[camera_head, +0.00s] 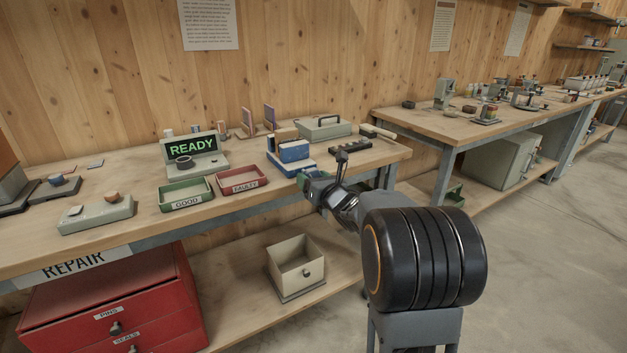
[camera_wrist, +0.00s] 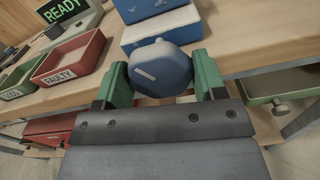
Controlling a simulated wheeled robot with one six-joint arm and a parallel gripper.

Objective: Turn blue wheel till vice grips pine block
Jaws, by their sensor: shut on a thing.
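The blue wheel (camera_wrist: 160,68) is a thick rounded knob with a pale mark on its face. It sits between the green fingers of my gripper (camera_wrist: 162,84) in the wrist view, and the gripper is shut on it. Behind it is the blue and white vice (camera_wrist: 160,28), which also shows at the bench's front edge in the head view (camera_head: 291,153). There, my gripper (camera_head: 304,180) reaches the near side of the vice and the wheel is hard to make out.
Left of the vice stand a red FAULTY tray (camera_head: 243,189) and a green GOOD tray (camera_head: 186,204). A READY display (camera_head: 193,145) is behind them. A dark-topped fixture (camera_head: 338,157) stands close on the right. An open pale bin (camera_head: 297,285) is on the lower shelf.

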